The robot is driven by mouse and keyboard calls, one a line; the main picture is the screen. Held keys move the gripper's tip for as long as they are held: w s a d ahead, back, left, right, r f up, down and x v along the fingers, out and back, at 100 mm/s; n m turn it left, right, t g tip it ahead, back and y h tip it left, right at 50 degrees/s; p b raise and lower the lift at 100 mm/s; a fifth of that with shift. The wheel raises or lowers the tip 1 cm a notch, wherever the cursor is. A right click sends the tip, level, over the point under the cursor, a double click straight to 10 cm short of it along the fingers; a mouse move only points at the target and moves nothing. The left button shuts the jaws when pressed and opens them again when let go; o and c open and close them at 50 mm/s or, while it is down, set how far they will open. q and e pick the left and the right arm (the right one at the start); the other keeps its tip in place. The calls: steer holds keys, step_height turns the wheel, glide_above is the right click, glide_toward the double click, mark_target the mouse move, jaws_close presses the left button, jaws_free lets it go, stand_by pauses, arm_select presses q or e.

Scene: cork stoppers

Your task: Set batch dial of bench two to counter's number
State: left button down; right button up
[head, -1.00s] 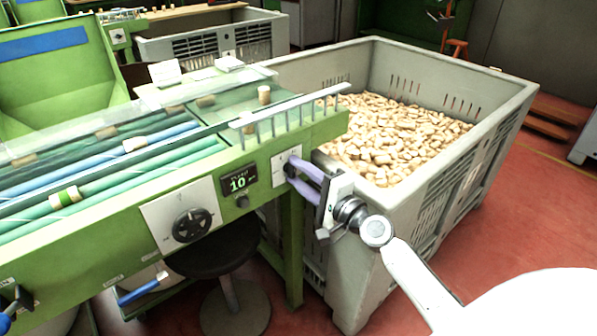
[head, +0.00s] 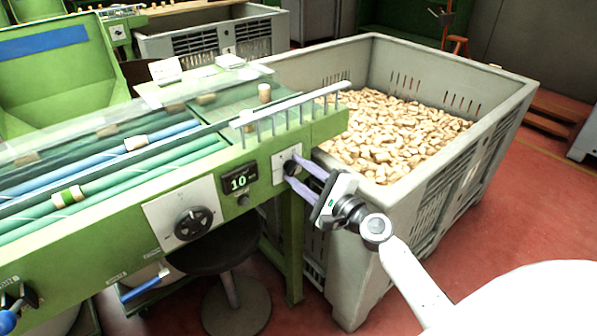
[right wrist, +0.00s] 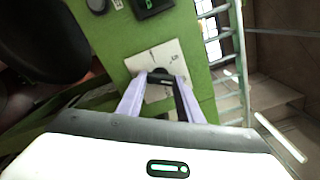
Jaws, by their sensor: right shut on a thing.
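The green bench (head: 130,245) runs along the left with a black counter display (head: 239,182) reading 10 in green digits. Right of it, a small white plate carries the dark batch dial (head: 291,167). My right gripper (head: 297,172) has its purple fingers on this dial and is shut on it. In the right wrist view the fingers reach the dark knob (right wrist: 160,74) on its white plate (right wrist: 150,62). The dial's marks are too small to read. A larger black handwheel (head: 193,223) sits on a bigger white plate further left. My left gripper is not clearly in view.
A large grey crate (head: 345,275) full of corks (head: 395,130) stands right behind my right gripper. A dark round stool (head: 215,258) stands under the bench. Corks lie on the bench lanes. The red floor at right is open.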

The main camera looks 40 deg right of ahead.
steer(key=shift+d, duration=0.1)
steer(key=o, duration=1.1)
steer(key=s, duration=0.3)
steer(key=s+b, duration=0.1)
steer(key=s, duration=0.6)
steer(key=shift+s+d+b, duration=0.2)
steer(key=shift+d+b, duration=0.15)
steer(key=shift+b, duration=0.05)
